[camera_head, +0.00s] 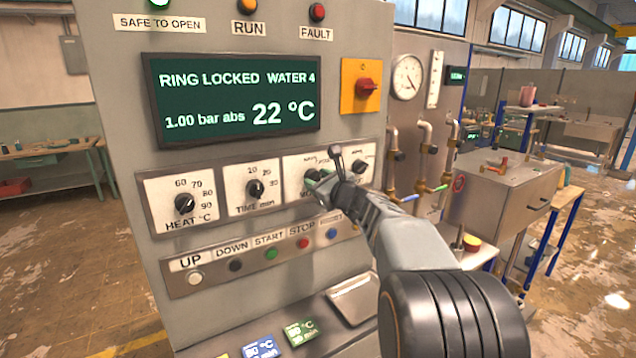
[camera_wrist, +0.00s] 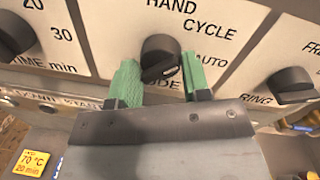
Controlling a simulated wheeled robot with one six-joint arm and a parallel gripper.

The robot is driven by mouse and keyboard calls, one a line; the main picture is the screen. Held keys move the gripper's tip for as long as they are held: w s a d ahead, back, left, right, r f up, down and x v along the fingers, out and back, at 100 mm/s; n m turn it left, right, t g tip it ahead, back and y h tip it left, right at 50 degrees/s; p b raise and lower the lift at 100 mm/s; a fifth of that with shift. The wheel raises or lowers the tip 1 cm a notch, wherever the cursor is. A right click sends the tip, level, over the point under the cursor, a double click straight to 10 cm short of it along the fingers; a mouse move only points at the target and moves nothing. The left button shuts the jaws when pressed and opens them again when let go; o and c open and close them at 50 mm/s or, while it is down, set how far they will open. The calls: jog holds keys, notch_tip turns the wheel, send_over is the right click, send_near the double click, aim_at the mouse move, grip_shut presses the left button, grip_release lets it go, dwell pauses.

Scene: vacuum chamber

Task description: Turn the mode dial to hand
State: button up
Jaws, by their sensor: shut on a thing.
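The mode dial (camera_wrist: 160,54) is a black knob on a white plate, seen in the wrist view. HAND is printed above it, CYCLE at its upper right and AUTO at its right. I cannot clearly tell which label its pointer faces. My gripper (camera_wrist: 160,76) has its green fingertips on either side of the knob and is shut on it. In the head view my gripper (camera_head: 323,183) reaches the panel from the lower right and hides most of the dial and its labels.
The heat dial (camera_head: 184,203) and time dial (camera_head: 255,188) are to the left. The ring dial (camera_wrist: 290,83) is close on the right. A button row (camera_head: 270,254) runs below. A red switch (camera_head: 367,87) and display (camera_head: 238,98) are above; it reads RING LOCKED, 22 °C.

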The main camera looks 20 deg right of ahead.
jog(key=shift+f+n+b, duration=0.15)
jog(key=shift+n+b, duration=0.65)
jog(key=shift+b, duration=0.35)
jog(key=n+b, duration=0.6)
jog(key=shift+d+r, duration=0.1)
jog(key=shift+r, duration=0.2)
jog(key=shift+r+n, duration=0.1)
jog(key=shift+n, duration=0.3)
jog(key=shift+r+b, duration=0.1)
jog(key=shift+b, duration=0.2)
jog(key=o, duration=0.9)
